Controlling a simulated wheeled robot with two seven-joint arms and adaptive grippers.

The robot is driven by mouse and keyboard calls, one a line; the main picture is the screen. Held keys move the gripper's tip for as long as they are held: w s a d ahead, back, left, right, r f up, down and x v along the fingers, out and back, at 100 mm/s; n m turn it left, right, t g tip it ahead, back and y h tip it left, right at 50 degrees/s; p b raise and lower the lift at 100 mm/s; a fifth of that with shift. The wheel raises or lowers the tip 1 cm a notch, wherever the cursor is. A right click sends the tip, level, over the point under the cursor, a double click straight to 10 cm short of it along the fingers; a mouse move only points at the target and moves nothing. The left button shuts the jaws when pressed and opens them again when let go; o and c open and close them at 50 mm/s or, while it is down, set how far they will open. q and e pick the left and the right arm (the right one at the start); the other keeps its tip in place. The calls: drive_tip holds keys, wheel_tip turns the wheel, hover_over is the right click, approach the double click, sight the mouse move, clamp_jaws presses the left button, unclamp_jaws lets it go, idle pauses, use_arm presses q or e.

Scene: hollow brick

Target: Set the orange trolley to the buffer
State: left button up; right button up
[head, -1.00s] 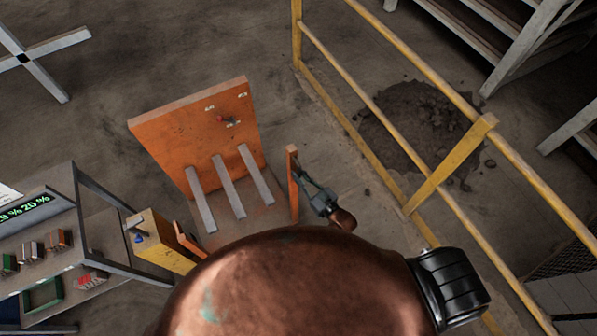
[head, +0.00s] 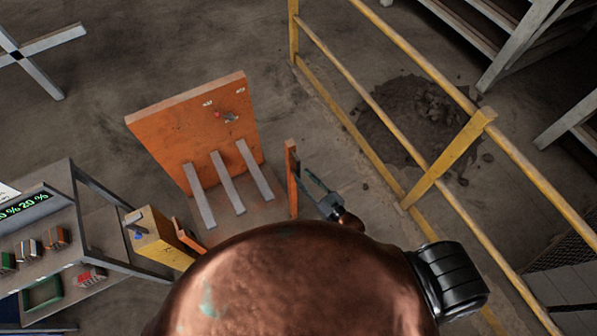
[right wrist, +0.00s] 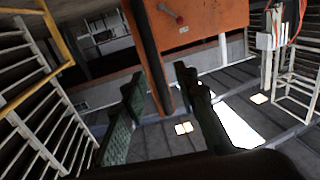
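The orange trolley (head: 185,125) stands on the floor ahead, with an upright orange panel, several grey bars and a near orange post (head: 291,178). A second orange post (head: 186,236) shows at its lower left. My right gripper (head: 304,173) is at the near right post, with its fingers pointing at it. In the right wrist view my right gripper (right wrist: 160,78) is open, and the dark-edged orange post (right wrist: 153,55) appears between its fingertips. I cannot tell whether the fingers touch it. The orange panel (right wrist: 205,25) shows behind. My left gripper is out of view.
A yellow railing (head: 440,165) runs along the right, with a dirt pile (head: 415,115) beyond it. Open floor lies behind the trolley. My copper-coloured body hides the lower middle.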

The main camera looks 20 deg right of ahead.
drive_tip(key=v, duration=0.7)
drive_tip(key=shift+s, duration=0.2)
